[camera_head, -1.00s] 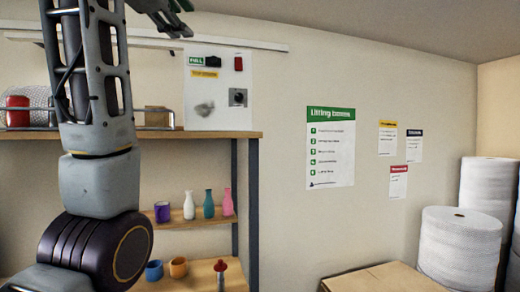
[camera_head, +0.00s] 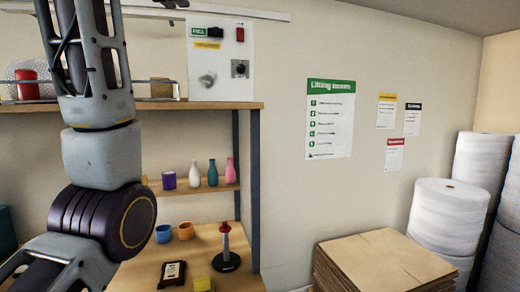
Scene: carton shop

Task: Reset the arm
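My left arm (camera_head: 102,155) rises along the left side of the head view, with its grey links and dark round joint close to the camera. Only a dark sliver of my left gripper (camera_head: 172,3) shows at the top edge, above the shelf. The rest of it is cut off, so its opening cannot be judged. My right gripper is out of view.
A wooden shelf unit (camera_head: 200,106) holds a red container (camera_head: 27,84), bottles (camera_head: 212,172) and cups (camera_head: 186,230). Below are a dark-based stand (camera_head: 225,262) and a small plaque (camera_head: 172,274). Cardboard sheets (camera_head: 385,258) and white rolls (camera_head: 447,215) stand at right.

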